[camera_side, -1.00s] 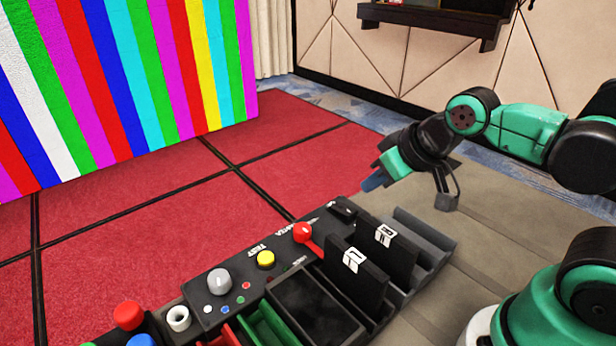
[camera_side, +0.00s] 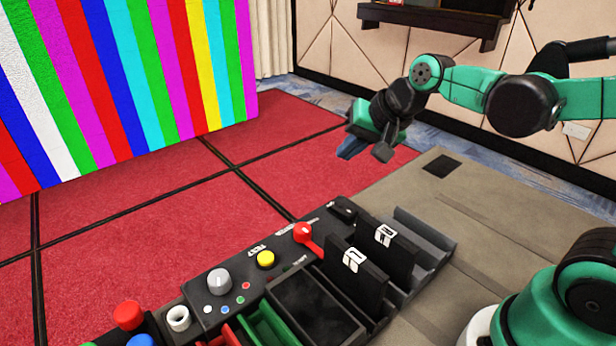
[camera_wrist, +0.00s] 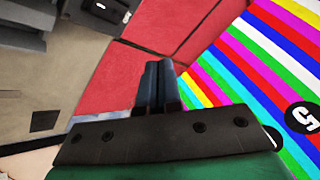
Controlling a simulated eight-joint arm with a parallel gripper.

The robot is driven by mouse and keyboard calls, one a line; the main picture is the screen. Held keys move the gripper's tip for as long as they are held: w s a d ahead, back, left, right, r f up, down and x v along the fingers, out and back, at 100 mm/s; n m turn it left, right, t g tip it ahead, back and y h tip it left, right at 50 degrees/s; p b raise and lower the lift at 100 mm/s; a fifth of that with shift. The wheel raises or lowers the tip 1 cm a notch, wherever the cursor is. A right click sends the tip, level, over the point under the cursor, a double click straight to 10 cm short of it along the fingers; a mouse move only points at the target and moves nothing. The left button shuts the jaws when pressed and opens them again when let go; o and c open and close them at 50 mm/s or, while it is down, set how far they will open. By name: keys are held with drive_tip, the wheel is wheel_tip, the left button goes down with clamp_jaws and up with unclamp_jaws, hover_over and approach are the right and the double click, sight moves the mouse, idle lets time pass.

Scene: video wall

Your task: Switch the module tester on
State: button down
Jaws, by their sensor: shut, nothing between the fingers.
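The module tester (camera_side: 290,245) is a dark panel at the table's front left edge in the side view. It carries a grey knob (camera_side: 219,281), a yellow button (camera_side: 265,259), a red-handled lever (camera_side: 303,233) and a small black switch (camera_side: 343,211) at its far end. I cannot tell the switch's position. My gripper (camera_side: 350,148) is shut and empty, raised above and beyond the panel's far end, touching nothing. Its closed fingers also show in the wrist view (camera_wrist: 158,72). Part of a dark box with a light label (camera_wrist: 108,10) is at that view's top.
Black upright modules (camera_side: 385,250) stand in slots right of the panel. The table (camera_side: 480,215) is clear toward the back. The striped video wall (camera_side: 130,80) stands behind red floor.

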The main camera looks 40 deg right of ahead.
approach(341, 210)
drive_tip(key=shift+w+r+x, duration=0.1)
drive_tip(key=shift+w+x, duration=0.05)
drive_tip(key=shift+x, duration=0.75)
drive_tip(key=shift+w+r+x, duration=0.1)
drive_tip(key=shift+x, duration=0.85)
drive_tip(key=shift+w+r+x, duration=0.1)
drive_tip(key=shift+w+x, duration=0.05)
drive_tip(key=shift+x, duration=0.75)
drive_tip(key=shift+s+f, duration=0.1)
drive_tip(key=shift+f, duration=0.3)
drive_tip(key=shift+f, duration=0.4)
drive_tip(key=shift+r, duration=0.1)
idle(0.4)
drive_tip(key=shift+r, duration=0.7)
drive_tip(key=shift+w+r, duration=0.25)
drive_tip(key=shift+r, duration=1)
drive_tip(key=shift+w+r, duration=0.2)
drive_tip(key=shift+r, duration=1.05)
